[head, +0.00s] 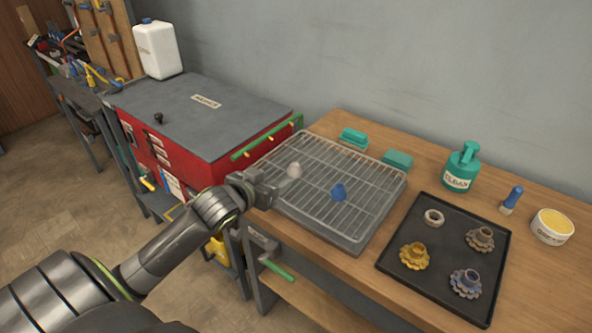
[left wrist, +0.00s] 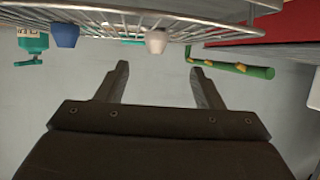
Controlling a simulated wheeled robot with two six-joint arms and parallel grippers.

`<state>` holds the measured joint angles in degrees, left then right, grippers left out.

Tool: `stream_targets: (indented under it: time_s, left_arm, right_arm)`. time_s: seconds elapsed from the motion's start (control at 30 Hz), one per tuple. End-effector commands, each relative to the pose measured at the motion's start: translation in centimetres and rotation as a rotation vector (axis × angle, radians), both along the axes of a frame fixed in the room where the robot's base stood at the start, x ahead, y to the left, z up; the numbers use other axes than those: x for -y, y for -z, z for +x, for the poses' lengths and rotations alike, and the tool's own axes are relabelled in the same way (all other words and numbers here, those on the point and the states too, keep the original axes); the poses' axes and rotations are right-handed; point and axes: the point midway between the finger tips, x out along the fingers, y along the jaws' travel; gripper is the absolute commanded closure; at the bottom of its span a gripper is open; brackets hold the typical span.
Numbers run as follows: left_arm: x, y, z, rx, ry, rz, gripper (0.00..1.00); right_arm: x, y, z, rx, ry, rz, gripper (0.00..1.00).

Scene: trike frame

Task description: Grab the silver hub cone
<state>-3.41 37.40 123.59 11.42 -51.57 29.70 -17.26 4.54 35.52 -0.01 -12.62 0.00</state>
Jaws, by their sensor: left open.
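The silver hub cone (head: 294,170) is small, pale grey and rounded, and sits on a wire rack (head: 375,205) over a grey tray. A blue cone (head: 338,191) sits on the same rack to its right. My left gripper (head: 284,182) is at the rack's left side, close to the silver cone and empty. In the left wrist view the picture is upside down: the open fingers (left wrist: 157,75) point toward the silver cone (left wrist: 157,41), which lies beyond their tips and between them sideways. The blue cone (left wrist: 64,34) is farther left there. My right gripper is not in view.
A green bar (head: 267,138) with yellow parts runs along the red cabinet (head: 180,155) beside the rack. A black tray (head: 388,262) with several gear-like parts lies on the right. A teal pump bottle (head: 462,168) and teal blocks (head: 397,160) stand behind.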

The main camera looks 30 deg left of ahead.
Motion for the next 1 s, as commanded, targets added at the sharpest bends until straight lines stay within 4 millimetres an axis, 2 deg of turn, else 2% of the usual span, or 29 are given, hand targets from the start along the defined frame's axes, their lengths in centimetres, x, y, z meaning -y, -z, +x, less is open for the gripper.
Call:
stream_targets:
  time_s: [0.03,0.2,0.53,0.8,1.0]
  left_arm:
    - [0.0,0.3,1.0,0.001,-0.002,-0.005,0.39]
    - [-0.2,1.3,3.3,0.001,-0.001,-0.003,0.39]
    - [-0.2,2.2,5.3,0.000,-0.001,-0.004,0.39]
    - [0.0,3.6,8.4,0.000,-0.001,-0.002,0.39]
    - [0.0,4.0,9.2,0.000,0.000,0.000,0.39]
  right_arm:
    - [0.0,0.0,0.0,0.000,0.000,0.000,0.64]
    - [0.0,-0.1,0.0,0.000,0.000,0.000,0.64]
    - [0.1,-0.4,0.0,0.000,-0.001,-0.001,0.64]
    - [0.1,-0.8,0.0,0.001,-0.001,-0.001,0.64]
    - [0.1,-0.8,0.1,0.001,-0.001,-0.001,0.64]
